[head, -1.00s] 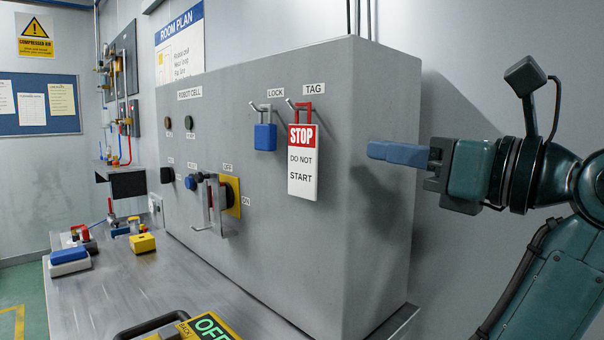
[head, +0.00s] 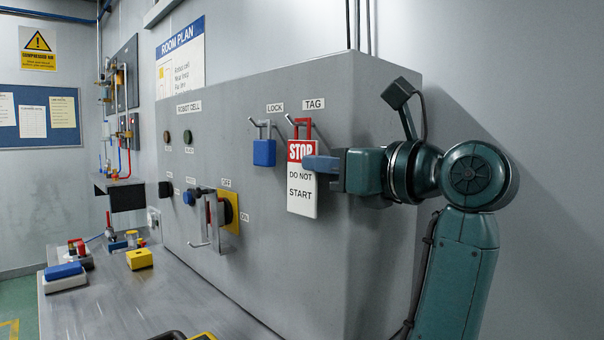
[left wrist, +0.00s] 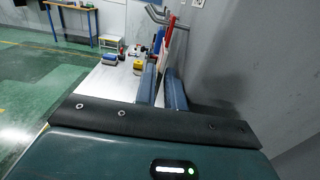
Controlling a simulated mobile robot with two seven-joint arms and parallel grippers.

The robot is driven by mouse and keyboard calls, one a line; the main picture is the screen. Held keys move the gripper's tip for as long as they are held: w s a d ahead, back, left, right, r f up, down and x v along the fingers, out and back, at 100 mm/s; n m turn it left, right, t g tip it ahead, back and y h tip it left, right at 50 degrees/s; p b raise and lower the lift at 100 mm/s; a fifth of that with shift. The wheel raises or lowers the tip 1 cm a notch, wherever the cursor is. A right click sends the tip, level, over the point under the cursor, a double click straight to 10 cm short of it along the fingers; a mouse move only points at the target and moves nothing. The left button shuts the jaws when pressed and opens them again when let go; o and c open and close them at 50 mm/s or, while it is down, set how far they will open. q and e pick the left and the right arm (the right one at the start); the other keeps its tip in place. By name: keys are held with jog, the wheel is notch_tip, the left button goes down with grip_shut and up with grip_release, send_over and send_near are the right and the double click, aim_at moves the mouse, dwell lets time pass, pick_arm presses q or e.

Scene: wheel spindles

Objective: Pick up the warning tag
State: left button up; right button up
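The warning tag (head: 302,196) is a white plate with a red STOP band and the words DO NOT START. It hangs upright from a red hasp on the hook (head: 302,128) under the TAG label. My left gripper (head: 314,163) reaches in from the right, one blue finger in front of the tag's right edge. In the left wrist view the two blue fingers (left wrist: 162,84) are apart, with the tag (left wrist: 163,57) seen nearly edge-on between or just beyond them. Whether they touch it cannot be told. My right gripper is not in view.
A blue padlock (head: 264,152) hangs left of the tag under LOCK. The grey cabinet (head: 290,265) stands close behind. A switch with a yellow plate (head: 233,213) and metal handle sits lower left. Small items, including a yellow block (head: 139,259), lie on the bench (head: 125,303).

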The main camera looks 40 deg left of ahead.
pick_arm(q)
jog(key=shift+w+a, duration=0.1)
jog(key=shift+a, duration=1)
grip_shut()
